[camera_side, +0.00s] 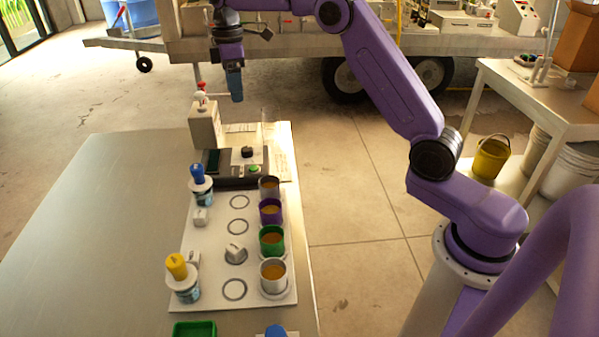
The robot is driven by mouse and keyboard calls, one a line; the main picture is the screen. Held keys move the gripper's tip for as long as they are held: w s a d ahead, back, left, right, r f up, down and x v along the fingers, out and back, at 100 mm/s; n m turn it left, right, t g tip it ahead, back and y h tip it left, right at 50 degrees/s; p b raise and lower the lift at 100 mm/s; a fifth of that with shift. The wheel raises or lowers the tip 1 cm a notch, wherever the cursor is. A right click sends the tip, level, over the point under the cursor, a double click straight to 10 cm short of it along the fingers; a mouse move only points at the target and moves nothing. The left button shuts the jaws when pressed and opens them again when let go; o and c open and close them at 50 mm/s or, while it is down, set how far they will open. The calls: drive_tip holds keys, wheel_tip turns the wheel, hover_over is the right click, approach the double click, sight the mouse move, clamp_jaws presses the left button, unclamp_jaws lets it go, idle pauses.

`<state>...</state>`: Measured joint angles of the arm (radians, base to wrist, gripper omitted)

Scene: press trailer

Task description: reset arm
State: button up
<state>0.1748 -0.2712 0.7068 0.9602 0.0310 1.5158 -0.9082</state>
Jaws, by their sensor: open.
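My gripper (236,88) hangs at the end of my purple arm, pointing down above the far end of the metal table (105,215). Its jaws are open, seen edge-on, and nothing shows between them. It is well above the table and just right of the press (205,125), touching nothing that I can see. The press has a red and white top, a dark base and a green button (253,168).
A white board (213,275) carries several cups, including a green cup (272,241), a blue-topped bottle (198,175) and a yellow-topped bottle (177,266). A green tray (194,329) lies at the front. The table's left is clear. A trailer (290,45) stands behind.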

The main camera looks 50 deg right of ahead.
drive_tip(key=s+a, duration=0.5)
drive_tip(key=s, duration=0.6)
drive_tip(key=s+a, duration=0.5)
drive_tip(key=s, duration=0.5)
drive_tip(key=s+d+f, duration=0.1)
drive_tip(key=s+d, duration=0.1)
drive_tip(key=s, duration=0.5)
drive_tip(key=s+d+f, duration=0.2)
drive_tip(key=s+d, duration=0.1)
drive_tip(key=s, duration=0.5)
drive_tip(key=s+d+f+n, duration=0.1)
drive_tip(key=s+d+f, duration=0.1)
drive_tip(key=s, duration=0.5)
drive_tip(key=shift+s+d+f+t, duration=0.25)
drive_tip(key=shift+s+t, duration=0.05)
drive_tip(key=shift+t, duration=0.1)
